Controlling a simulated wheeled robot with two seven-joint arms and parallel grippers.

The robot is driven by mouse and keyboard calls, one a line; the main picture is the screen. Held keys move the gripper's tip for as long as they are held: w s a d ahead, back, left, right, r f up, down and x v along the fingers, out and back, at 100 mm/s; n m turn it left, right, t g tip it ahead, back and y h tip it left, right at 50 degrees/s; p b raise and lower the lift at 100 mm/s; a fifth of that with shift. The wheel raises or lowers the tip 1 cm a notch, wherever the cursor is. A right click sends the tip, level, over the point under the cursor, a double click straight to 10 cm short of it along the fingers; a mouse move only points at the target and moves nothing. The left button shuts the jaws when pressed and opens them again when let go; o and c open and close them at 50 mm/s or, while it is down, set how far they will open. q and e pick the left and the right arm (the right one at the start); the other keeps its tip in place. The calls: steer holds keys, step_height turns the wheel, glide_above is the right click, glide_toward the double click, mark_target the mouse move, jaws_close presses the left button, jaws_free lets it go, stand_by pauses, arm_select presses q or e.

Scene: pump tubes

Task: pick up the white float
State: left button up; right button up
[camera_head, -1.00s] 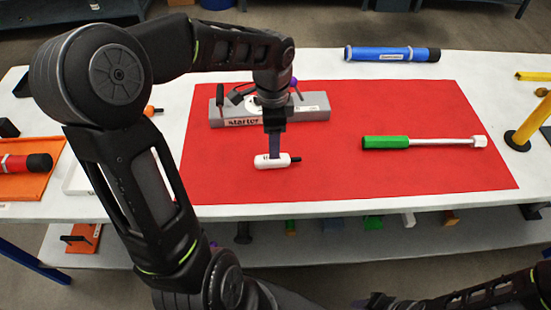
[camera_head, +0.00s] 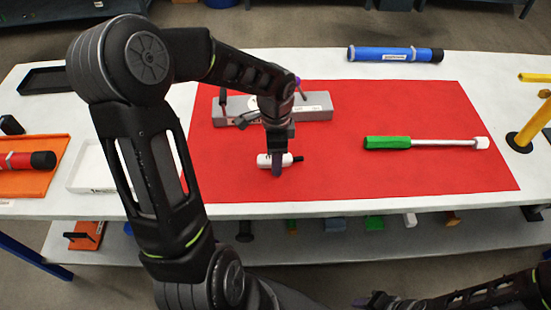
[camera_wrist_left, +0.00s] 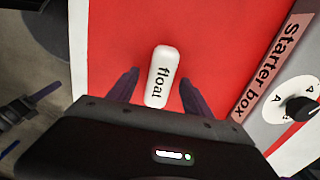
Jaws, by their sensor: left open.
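The white float (camera_head: 264,161) lies on the red mat (camera_head: 420,190), in front of the grey starter box (camera_head: 315,106). In the left wrist view the float (camera_wrist_left: 161,76), lettered "float", sits between the two purple fingers of my left gripper (camera_wrist_left: 160,88), with a gap on each side. My left gripper (camera_head: 277,163) is open and reaches down over the float, hiding part of it. My right gripper (camera_head: 373,301) is only partly visible at the bottom edge; its jaws are unclear.
A green-handled tool (camera_head: 388,143) lies right on the mat, and a blue cylinder (camera_head: 395,54) lies behind it. A yellow stand (camera_head: 528,128) is at the right. At the left are a white tray (camera_head: 92,180) and an orange tray (camera_head: 45,183) holding a red cylinder (camera_head: 18,161). The mat's front right is clear.

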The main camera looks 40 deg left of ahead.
stand_by(0.6)
arm_select(q)
jaws_close()
stand_by(0.4)
